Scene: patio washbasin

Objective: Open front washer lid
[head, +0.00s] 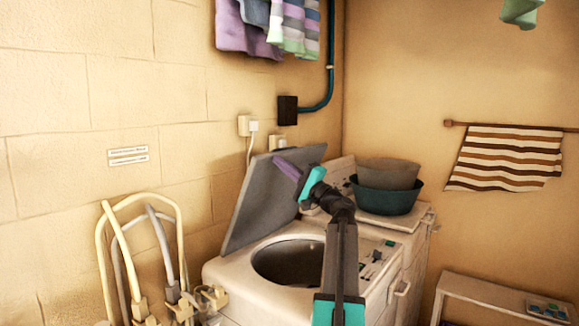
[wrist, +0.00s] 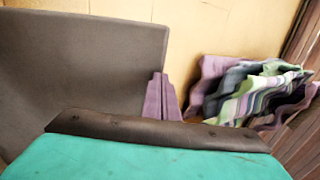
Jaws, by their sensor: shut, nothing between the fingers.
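The front washer (head: 252,303) is a white top-loader with its round drum opening (head: 285,268) uncovered. Its grey lid (head: 250,205) is raised and leans back steeply toward the wall. My gripper (head: 283,166), with purple fingers, is shut and empty at the upper right part of the lid, on its drum side. Whether the fingers touch the lid I cannot tell. In the wrist view the lid (wrist: 80,75) fills the left side, and the purple fingers (wrist: 161,98) are close together just right of its edge.
A second machine (head: 408,228) behind carries stacked basins (head: 388,180). Hoses (head: 135,240) stand at the left wall. Clothes (head: 270,25) hang above, also in the wrist view (wrist: 245,92). A striped towel (head: 507,157) hangs at right, above a small white table (head: 480,290).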

